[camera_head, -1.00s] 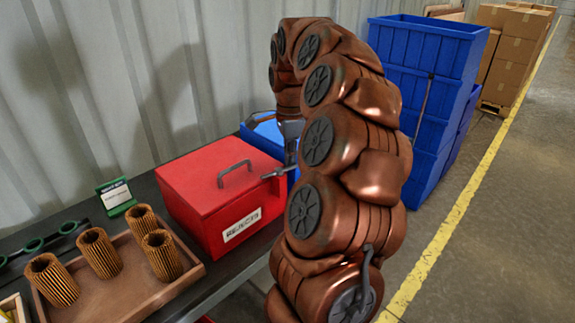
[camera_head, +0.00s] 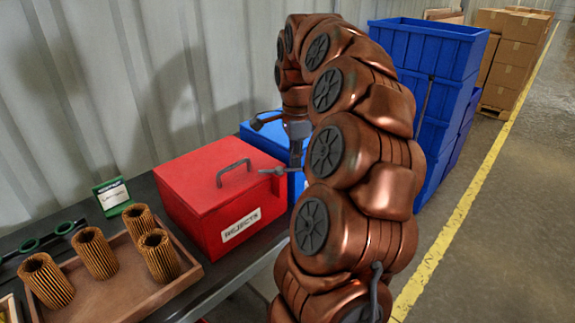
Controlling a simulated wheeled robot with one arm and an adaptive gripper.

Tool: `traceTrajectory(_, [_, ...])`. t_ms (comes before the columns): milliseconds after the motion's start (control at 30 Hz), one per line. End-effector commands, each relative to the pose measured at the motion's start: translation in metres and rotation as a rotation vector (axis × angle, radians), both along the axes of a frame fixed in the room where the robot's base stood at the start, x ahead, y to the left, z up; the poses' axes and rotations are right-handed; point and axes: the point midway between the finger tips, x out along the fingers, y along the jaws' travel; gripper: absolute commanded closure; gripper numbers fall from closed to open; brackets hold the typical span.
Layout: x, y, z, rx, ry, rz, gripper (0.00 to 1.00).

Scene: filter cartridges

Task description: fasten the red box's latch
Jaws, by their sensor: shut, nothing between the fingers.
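The red box (camera_head: 205,200) stands on the dark bench with its lid down, a dark handle (camera_head: 233,172) on top and a white REJECTS label on its front.
A blue box (camera_head: 259,138) stands just behind the red box, partly hidden. A wooden tray (camera_head: 110,297) with several brown pleated cartridges (camera_head: 95,252) lies to the left, with a green-framed card (camera_head: 112,197) behind. Tall blue bins (camera_head: 425,50) stand at the right on the floor.

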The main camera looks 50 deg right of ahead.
Motion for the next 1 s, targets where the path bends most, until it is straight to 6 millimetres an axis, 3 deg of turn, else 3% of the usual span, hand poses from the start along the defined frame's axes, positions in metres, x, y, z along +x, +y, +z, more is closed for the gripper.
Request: traceTrajectory(1000, [-0.019, 0.012, -0.001, 0.002, 0.002, 0.000, 1.00])
